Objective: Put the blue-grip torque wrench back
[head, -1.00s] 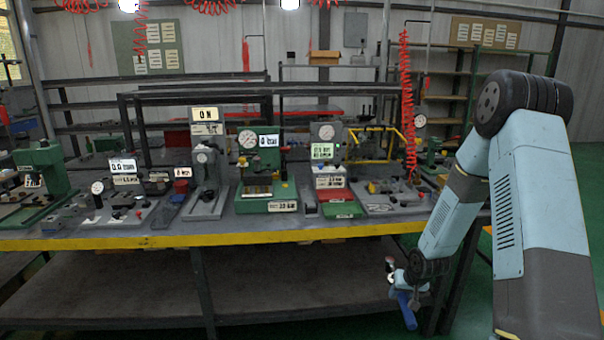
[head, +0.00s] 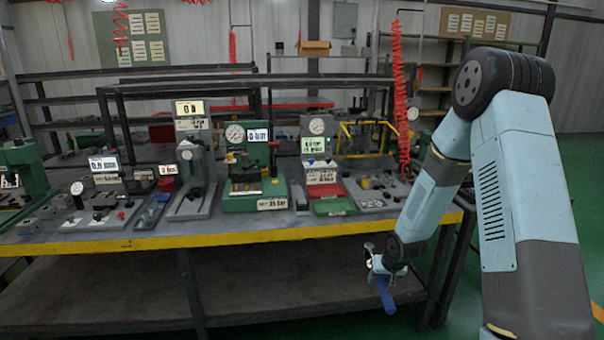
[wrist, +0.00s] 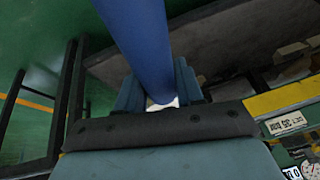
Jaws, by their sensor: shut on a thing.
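The torque wrench's blue grip (head: 386,297) hangs below my gripper (head: 381,266) in the head view, in front of the bench's right part and below its yellow edge. The wrench's metal head (head: 369,248) shows just above the gripper. In the wrist view the blue grip (wrist: 140,40) runs from the top edge down between the two fingers of my gripper (wrist: 160,92), which is shut on it. The rest of the wrench is hidden behind the gripper.
The workbench (head: 235,238) has a yellow front edge and carries several gauge stations, including a green press (head: 254,190), a red tray (head: 325,190) and a plate of small parts (head: 375,190). A lower shelf (head: 270,285) is bare. A red coiled hose (head: 400,100) hangs at the right.

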